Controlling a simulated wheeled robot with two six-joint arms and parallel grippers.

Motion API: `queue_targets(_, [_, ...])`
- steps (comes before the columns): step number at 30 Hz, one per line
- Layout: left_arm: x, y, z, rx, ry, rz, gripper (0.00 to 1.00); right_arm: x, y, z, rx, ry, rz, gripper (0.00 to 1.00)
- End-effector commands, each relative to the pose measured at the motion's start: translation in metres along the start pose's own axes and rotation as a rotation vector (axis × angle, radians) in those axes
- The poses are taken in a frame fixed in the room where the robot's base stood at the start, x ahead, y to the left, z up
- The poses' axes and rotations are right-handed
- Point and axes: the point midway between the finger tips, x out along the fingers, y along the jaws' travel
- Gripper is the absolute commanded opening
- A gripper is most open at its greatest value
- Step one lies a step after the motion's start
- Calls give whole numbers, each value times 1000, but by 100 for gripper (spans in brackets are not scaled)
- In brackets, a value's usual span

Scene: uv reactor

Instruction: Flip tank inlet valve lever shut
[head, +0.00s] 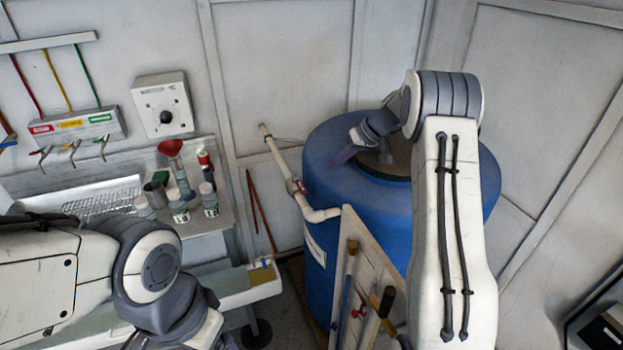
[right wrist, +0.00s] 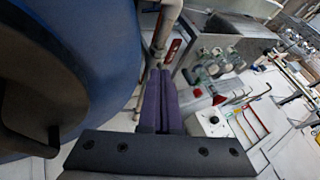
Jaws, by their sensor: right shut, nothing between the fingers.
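The blue tank (head: 325,210) stands in the middle of the head view. A white inlet pipe (head: 277,150) runs down from the wall to its left side. A small red valve lever (head: 298,187) sits on this pipe. My right gripper (head: 343,158) is over the tank's top left edge, to the right of the lever and apart from it in the head view. In the right wrist view the purple fingers (right wrist: 159,75) are shut and empty, with the red lever (right wrist: 172,52) just beyond their tips. Whether they touch cannot be told. My left gripper is out of view.
A wooden panel with hanging tools (head: 360,285) stands before the tank. A shelf (head: 215,228) with bottles, a red funnel (head: 171,148) and a wire rack (head: 100,200) is at left. A wall box with a black knob (head: 163,105) hangs above.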

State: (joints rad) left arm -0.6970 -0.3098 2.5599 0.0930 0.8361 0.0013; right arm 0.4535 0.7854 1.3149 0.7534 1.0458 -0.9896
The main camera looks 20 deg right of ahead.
Motion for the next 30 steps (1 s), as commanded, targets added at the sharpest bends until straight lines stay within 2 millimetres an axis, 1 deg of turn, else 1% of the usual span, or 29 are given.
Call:
queue_targets(7, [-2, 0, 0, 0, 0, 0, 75, 6, -6, -2, -6, -4, -3, 0])
queue_targets(10, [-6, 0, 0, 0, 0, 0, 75, 14, -7, -3, -5, -6, -5, 0])
queue_targets(14, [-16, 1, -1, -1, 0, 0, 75, 34, -6, -2, -3, -8, -4, 0])
queue_targets(21, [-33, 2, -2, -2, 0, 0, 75, 77, -6, -1, -2, -7, -3, 0])
queue_targets(25, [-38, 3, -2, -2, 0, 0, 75, 92, -4, -1, -2, -4, -2, 0])
queue_targets(30, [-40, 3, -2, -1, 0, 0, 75, 101, -3, -1, -3, -2, 0, 0])
